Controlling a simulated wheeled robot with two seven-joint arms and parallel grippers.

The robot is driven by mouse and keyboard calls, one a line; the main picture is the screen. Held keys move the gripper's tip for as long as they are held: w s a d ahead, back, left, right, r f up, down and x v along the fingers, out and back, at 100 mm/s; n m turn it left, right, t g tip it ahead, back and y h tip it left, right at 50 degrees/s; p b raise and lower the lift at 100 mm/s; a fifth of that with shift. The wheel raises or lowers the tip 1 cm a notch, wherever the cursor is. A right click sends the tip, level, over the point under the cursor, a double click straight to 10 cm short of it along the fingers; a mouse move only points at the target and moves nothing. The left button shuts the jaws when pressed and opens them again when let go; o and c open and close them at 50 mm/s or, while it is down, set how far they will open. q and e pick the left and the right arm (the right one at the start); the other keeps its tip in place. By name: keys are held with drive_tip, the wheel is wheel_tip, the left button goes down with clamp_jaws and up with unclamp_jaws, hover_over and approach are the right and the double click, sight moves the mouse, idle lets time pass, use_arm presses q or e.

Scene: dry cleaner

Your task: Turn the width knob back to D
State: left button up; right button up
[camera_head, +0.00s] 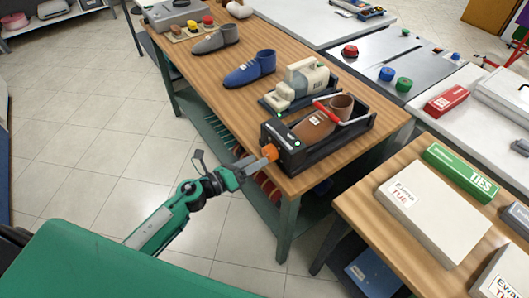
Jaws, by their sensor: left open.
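The orange knob (269,152) sticks out from the near left end of a black shoe-stretching machine (291,157) at the table's edge. A brown shoe (316,127) sits in the machine, with a red-handled bar over it. My left gripper (263,160) reaches up from the lower left. Its fingers are open, with their tips right at the knob. I cannot tell whether they touch it. The knob's marks and letters are too small to read. My right gripper is out of view.
The wooden table (213,88) also holds a blue shoe (250,72), a grey shoe (216,39) and a beige device (300,82). A second table (379,193) at the right bears white boxes and a green box (459,172). The tiled floor at left is clear.

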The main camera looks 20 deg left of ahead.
sight(266, 155)
use_arm(q)
drive_tip(key=x, duration=0.3)
drive_tip(key=shift+w+d+p, duration=0.2)
drive_tip(key=shift+w+p, duration=0.05)
drive_tip(key=shift+p, duration=0.05)
drive_tip(key=shift+w+d, duration=0.25)
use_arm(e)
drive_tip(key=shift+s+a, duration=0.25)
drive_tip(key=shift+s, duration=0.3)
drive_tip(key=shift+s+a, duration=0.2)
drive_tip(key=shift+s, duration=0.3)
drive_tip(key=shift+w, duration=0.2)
use_arm(q)
drive_tip(key=c, duration=1)
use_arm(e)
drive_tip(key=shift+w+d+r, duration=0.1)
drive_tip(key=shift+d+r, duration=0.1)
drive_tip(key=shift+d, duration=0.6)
